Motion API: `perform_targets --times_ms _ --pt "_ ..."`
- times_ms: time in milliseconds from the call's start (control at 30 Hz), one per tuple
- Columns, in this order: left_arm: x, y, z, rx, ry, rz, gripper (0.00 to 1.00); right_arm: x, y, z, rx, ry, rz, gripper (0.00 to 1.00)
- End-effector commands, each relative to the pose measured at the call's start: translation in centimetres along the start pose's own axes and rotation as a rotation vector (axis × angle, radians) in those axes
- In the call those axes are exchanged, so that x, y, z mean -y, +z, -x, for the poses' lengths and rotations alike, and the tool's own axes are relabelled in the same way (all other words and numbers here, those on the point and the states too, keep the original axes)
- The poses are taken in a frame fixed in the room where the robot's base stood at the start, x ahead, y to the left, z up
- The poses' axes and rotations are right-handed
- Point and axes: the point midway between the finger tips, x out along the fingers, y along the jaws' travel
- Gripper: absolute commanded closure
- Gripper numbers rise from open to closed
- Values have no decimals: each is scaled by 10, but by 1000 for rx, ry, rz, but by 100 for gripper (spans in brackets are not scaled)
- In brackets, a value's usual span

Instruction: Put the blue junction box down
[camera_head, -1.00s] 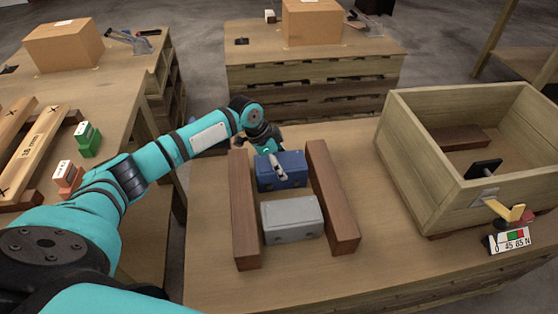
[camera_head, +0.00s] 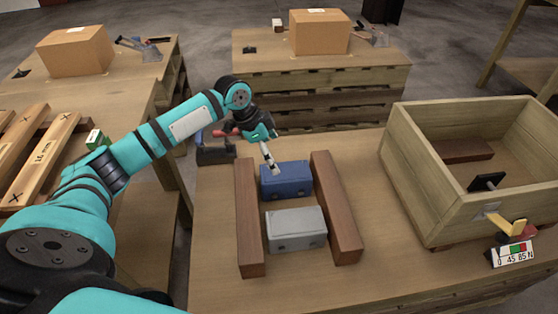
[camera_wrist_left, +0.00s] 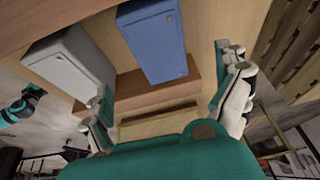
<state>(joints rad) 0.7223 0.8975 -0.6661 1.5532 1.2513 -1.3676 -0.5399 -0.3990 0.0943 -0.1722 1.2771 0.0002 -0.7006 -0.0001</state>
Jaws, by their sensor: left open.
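The blue junction box (camera_head: 287,181) sits on the table between two brown wooden bars, behind a grey box (camera_head: 295,229). My left gripper (camera_head: 270,160) is above and just behind the blue box's left end, apart from it and empty. In the left wrist view the blue box (camera_wrist_left: 152,40) lies ahead of the spread fingers (camera_wrist_left: 168,85), with the grey box (camera_wrist_left: 68,62) to its left. The left gripper is open. My right gripper does not show.
The left brown bar (camera_head: 248,218) and right brown bar (camera_head: 335,207) flank both boxes. The table front (camera_head: 215,285) is clear.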

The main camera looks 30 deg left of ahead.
Motion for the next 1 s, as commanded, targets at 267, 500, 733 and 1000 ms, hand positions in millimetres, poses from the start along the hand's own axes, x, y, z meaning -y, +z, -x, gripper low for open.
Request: perform_targets --times_ms 267,500,733,1000 --pt "0 0 24 -1 0 0 0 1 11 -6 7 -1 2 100" --pt "0 0 24 0 0 1 0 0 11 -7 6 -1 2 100" --pt "0 0 24 0 0 1 0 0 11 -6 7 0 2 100" --pt "0 0 24 0 0 1 0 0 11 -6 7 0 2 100"
